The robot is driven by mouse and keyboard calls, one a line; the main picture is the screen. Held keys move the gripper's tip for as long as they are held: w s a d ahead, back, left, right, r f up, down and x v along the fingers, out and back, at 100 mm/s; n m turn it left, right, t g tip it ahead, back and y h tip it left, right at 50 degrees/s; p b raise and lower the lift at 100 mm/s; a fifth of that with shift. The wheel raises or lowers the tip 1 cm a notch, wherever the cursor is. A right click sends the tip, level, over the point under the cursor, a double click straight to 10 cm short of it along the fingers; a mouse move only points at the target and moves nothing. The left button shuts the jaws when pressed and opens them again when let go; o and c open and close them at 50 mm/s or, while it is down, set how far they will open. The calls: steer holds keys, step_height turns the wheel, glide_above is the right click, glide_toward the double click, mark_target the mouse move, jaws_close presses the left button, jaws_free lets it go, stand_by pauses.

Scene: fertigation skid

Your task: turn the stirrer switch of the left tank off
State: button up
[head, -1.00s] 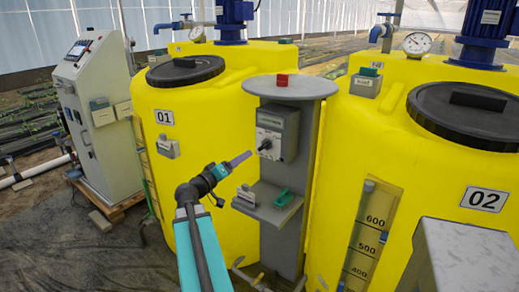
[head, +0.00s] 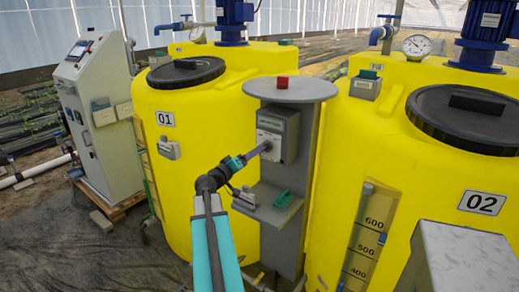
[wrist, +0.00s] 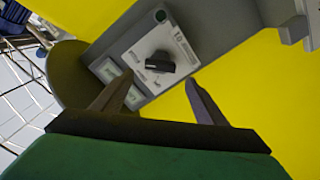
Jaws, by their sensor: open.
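The left tank (head: 205,115) is yellow and marked 01. A grey switch box (head: 291,128) is mounted on a grey post between the two tanks. In the wrist view, the box's pale face (wrist: 140,50) carries a black rotary knob (wrist: 160,62), a green round part and two small pale windows; its lettering is too small to read. My gripper (head: 266,147) is in front of the box in the head view, covering the knob there. In the wrist view, my gripper (wrist: 159,80) is open, its two fingers spread either side of the knob and apparently short of it.
A round grey plate (head: 303,88) with a red part tops the post. A grey shelf (head: 266,208) with a green item sits below the box. The right tank (head: 390,190), marked 02, stands close by. A control cabinet (head: 100,110) stands at far left.

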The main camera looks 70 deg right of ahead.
steer(key=p+x, duration=0.1)
steer(key=x, duration=0.5)
stand_by(0.3)
steer(key=c, duration=0.8)
steer(key=shift+a, duration=0.15)
steer(key=shift+c, duration=1.2)
